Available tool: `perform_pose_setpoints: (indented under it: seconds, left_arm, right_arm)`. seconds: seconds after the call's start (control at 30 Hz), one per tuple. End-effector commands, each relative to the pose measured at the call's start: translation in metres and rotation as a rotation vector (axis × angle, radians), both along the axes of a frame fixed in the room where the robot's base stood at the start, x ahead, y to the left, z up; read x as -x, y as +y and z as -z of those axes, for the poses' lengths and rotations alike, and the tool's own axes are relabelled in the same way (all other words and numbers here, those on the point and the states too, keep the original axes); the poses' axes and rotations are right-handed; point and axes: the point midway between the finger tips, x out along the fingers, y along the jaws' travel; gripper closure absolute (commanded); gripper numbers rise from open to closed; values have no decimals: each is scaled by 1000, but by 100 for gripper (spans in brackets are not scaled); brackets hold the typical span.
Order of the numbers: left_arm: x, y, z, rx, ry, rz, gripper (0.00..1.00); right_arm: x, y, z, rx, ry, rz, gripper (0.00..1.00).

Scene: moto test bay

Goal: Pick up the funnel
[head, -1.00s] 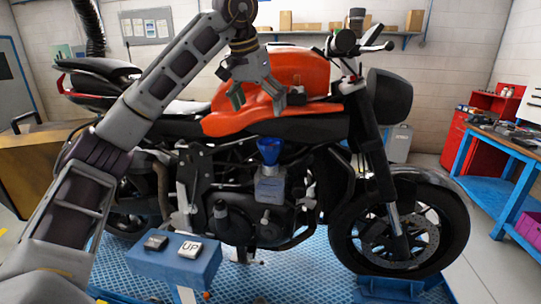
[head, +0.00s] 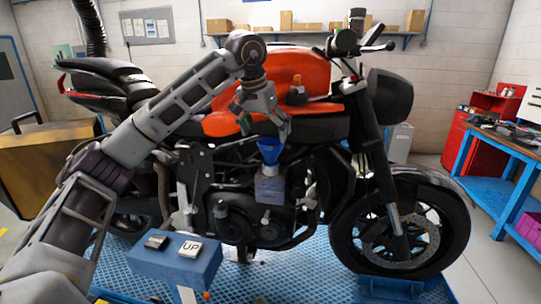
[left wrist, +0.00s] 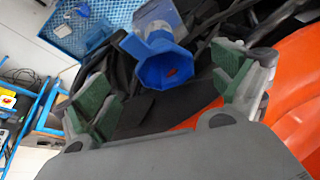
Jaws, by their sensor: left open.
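The blue funnel (head: 270,150) sits upright at the motorcycle's engine side, above a translucent grey-blue container (head: 268,188). In the left wrist view the funnel (left wrist: 160,60) shows its wide mouth toward the camera, between and beyond the two green-padded fingers. My left gripper (head: 265,130) is open and empty, just above the funnel in the head view, fingers pointing down. It also shows in the left wrist view (left wrist: 165,95) with its fingers wide apart. I cannot tell whether a finger touches the funnel. My right gripper is not in view.
The motorcycle's orange tank (head: 312,75) and black engine are close to the gripper. A blue pedestal (head: 175,262) with buttons, one marked UP, stands in front. A blue workbench (head: 500,160) and red cabinet (head: 465,140) stand at right.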

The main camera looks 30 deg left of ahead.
Motion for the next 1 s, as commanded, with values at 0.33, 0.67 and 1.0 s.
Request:
perform_pose_setpoints:
  seconds: [0.33, 0.67, 1.0]
  left_arm:
    - [-1, 0, 3, 1, -1, 0, 4]
    - [-8, 2, 17, 0, 2, 0, 4]
    - [-22, 3, 47, 1, -2, 1, 4]
  right_arm:
    - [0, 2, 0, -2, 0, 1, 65]
    - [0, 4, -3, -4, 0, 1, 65]
    - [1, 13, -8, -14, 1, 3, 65]
